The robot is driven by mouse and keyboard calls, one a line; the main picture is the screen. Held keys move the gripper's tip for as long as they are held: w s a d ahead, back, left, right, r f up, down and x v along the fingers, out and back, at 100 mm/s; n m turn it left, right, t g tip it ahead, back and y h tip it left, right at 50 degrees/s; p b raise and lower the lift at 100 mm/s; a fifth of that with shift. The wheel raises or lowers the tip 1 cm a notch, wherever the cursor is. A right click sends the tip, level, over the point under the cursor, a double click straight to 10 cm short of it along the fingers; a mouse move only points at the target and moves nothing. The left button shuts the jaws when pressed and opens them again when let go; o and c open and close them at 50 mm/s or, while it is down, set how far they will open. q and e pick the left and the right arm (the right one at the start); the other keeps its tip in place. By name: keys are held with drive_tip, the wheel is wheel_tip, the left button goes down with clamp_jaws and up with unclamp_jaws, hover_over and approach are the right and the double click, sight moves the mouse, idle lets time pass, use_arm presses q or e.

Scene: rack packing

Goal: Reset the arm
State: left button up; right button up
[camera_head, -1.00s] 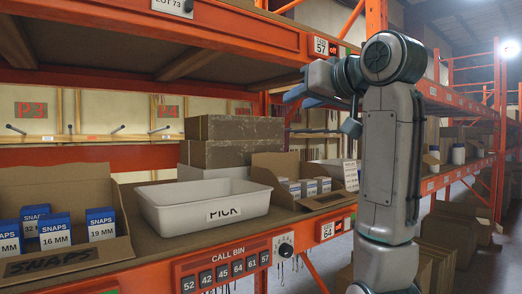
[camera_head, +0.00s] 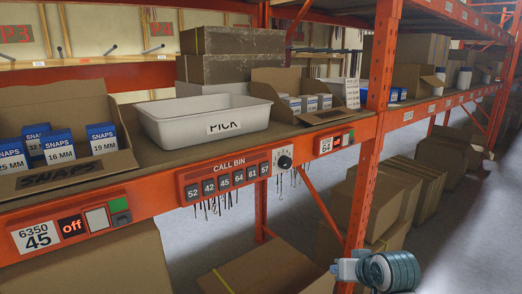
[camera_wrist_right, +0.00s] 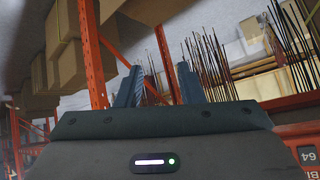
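My right arm (camera_head: 385,271) shows only as a short grey and teal piece at the bottom right of the head view, low in front of the rack. In the right wrist view my right gripper (camera_wrist_right: 159,76) has its two fingers apart with nothing between them. Rack posts and thin dark rods show beyond the fingers. My left gripper is not in view. The white PICK bin (camera_head: 205,122) stands upright on the orange rack's shelf and looks empty, though its floor is partly hidden.
An open carton of SNAPS boxes (camera_head: 62,184) stands left of the bin. Another open carton (camera_head: 290,82) with small boxes stands to its right. The orange shelf beam (camera_head: 150,206) carries a CALL BIN panel (camera_head: 228,183). Cardboard boxes (camera_head: 262,268) sit below.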

drive_tip(key=s+d+f+g+h, duration=0.2)
drive_tip(key=s+d+f, duration=0.1)
drive_tip(key=s+f, duration=1.05)
drive_tip(key=s+d+f+n+g+h, duration=0.1)
drive_tip(key=s+d+f+g, duration=0.15)
drive_tip(key=s, duration=0.75)
drive_tip(key=s+d+f+g, duration=0.1)
drive_tip(key=s+f, duration=0.3)
drive_tip(key=s, duration=0.6)
wheel_tip(320, 180, down, 30)
drive_tip(key=d+g, duration=0.1)
drive_tip(key=d, duration=0.1)
drive_tip(key=s+d+f+g, duration=0.1)
drive_tip(key=s+f, duration=1.8)
drive_tip(key=shift+s+d+f+m, duration=0.15)
drive_tip(key=shift+s+d+m, duration=0.05)
drive_tip(key=shift+d+m, duration=0.15)
